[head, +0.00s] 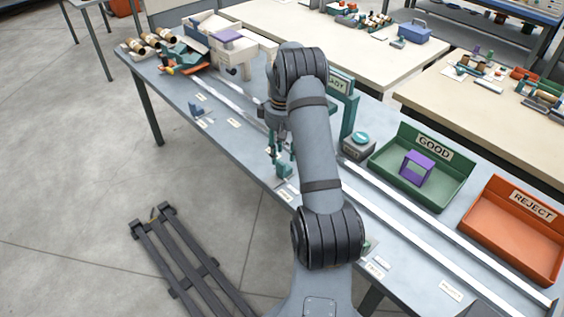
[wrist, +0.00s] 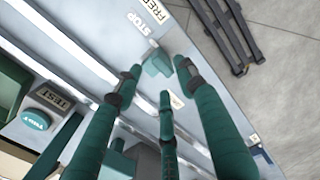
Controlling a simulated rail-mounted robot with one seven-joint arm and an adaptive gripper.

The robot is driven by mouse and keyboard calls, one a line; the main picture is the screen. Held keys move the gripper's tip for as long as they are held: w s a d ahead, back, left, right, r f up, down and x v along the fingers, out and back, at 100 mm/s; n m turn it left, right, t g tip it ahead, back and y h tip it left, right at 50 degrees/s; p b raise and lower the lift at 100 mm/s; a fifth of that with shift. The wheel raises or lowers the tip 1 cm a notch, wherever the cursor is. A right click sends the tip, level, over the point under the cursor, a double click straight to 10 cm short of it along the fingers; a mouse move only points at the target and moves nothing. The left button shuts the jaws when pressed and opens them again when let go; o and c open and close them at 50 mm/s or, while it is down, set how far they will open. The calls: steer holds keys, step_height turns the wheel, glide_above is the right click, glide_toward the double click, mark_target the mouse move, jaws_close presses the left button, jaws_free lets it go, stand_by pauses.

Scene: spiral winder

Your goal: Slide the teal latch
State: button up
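A small teal block that looks like the latch (wrist: 156,62) sits on the grey bench by the STOP label (wrist: 148,25). In the head view the teal latch (head: 284,171) is just below my gripper, near the bench's front edge. My gripper (head: 273,152) points down there. In the wrist view my gripper (wrist: 160,78) has three teal fingers spread apart, with the latch in the gap beyond the tips. The fingers look open and empty. I cannot tell whether any tip touches the latch.
Two pale rails (head: 415,225) run along the bench. Behind them stand a box with a teal button (head: 360,140), a green GOOD tray (head: 380,164) holding a purple block (head: 417,167), and an orange REJECT tray (head: 505,240). A green frame (head: 350,115) stands beside my arm.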

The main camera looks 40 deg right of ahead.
mark_target(282, 162)
step_height(282, 162, down, 5)
steer(key=shift+f+p, duration=0.1)
steer(key=shift+p, duration=0.25)
steer(key=shift+w, duration=0.1)
steer(key=c, duration=0.4)
jaws_close()
stand_by(0.3)
